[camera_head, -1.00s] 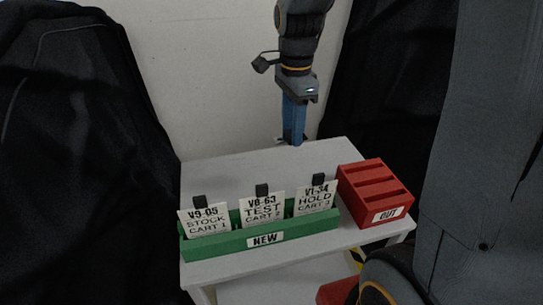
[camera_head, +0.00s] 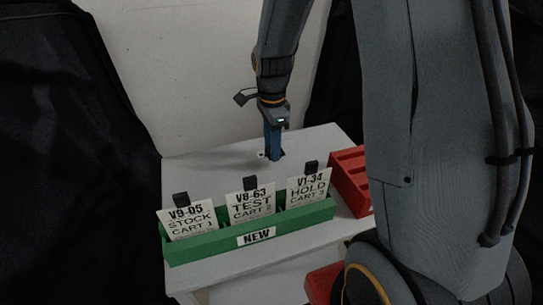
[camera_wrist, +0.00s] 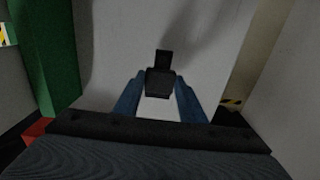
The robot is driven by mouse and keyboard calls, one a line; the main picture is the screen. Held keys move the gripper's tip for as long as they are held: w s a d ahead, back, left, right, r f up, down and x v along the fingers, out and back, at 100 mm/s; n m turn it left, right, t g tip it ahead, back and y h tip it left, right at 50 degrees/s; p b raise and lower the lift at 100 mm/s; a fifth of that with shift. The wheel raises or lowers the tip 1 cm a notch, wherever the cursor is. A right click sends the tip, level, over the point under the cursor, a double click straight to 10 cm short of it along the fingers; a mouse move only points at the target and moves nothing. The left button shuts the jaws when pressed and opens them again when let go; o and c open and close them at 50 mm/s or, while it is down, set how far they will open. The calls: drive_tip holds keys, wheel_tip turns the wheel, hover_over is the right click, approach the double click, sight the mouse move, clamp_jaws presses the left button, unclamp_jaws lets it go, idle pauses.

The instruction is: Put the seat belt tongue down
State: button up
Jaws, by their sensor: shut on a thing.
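My gripper (camera_head: 273,157) points down over the back part of the white cart top (camera_head: 215,160), behind the green rack. Its blue fingers, also in the wrist view (camera_wrist: 159,98), are shut on a small black piece (camera_wrist: 160,82) with a narrow tab and a pale area beside it. I take this piece to be the seat belt tongue. In the head view the fingers mostly hide it; only small light and dark bits show at the fingertips. I cannot tell whether it touches the cart top.
The green rack (camera_head: 208,246) marked NEW holds three white cards with black tops near the front. A red slotted box (camera_head: 350,178) stands at the right, partly behind my arm. Black covered shapes (camera_head: 70,150) flank the cart. The cart top's back left is clear.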

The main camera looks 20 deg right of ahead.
drive_tip(key=shift+f+p, duration=0.35)
drive_tip(key=shift+f, duration=1.75)
drive_tip(key=shift+f, duration=0.15)
drive_tip(key=o, duration=1.1)
